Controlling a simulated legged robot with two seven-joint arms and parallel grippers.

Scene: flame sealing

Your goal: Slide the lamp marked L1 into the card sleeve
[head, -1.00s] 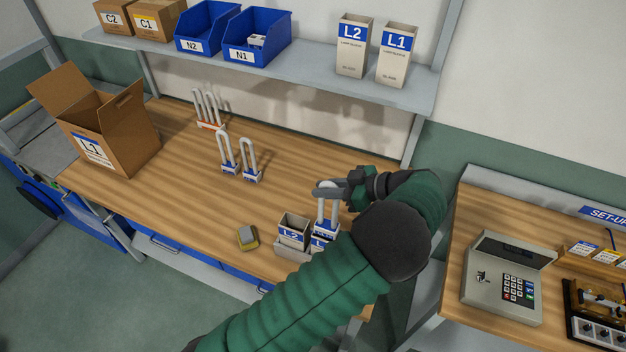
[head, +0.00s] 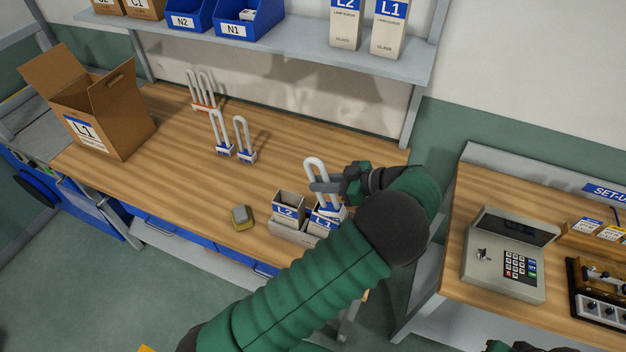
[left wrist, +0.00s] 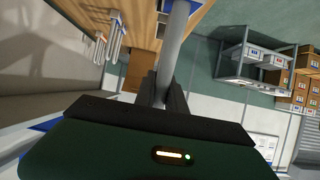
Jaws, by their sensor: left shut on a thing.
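A lamp (head: 314,170), a white U-shaped tube on a blue-and-white base, is held by my left gripper (head: 325,187), which is shut around its tube. Its tube also shows between the fingers in the left wrist view (left wrist: 172,50). The lamp leans slightly left. Its base is at the mouth of the card sleeve L1 (head: 321,225); I cannot tell whether it is inside. The sleeve stands in a grey holder (head: 287,233) beside the L2 sleeve (head: 285,211), partly hidden by my left arm. A dark sliver, apparently my right gripper (head: 497,346), shows at the bottom edge.
Two lamps (head: 230,140) stand mid-table, with more in an orange-based rack (head: 201,92) behind. A yellow-grey block (head: 241,217) lies left of the holder. An open L1 carton (head: 105,120) is at left. A keypad box (head: 505,258) stands on the right bench.

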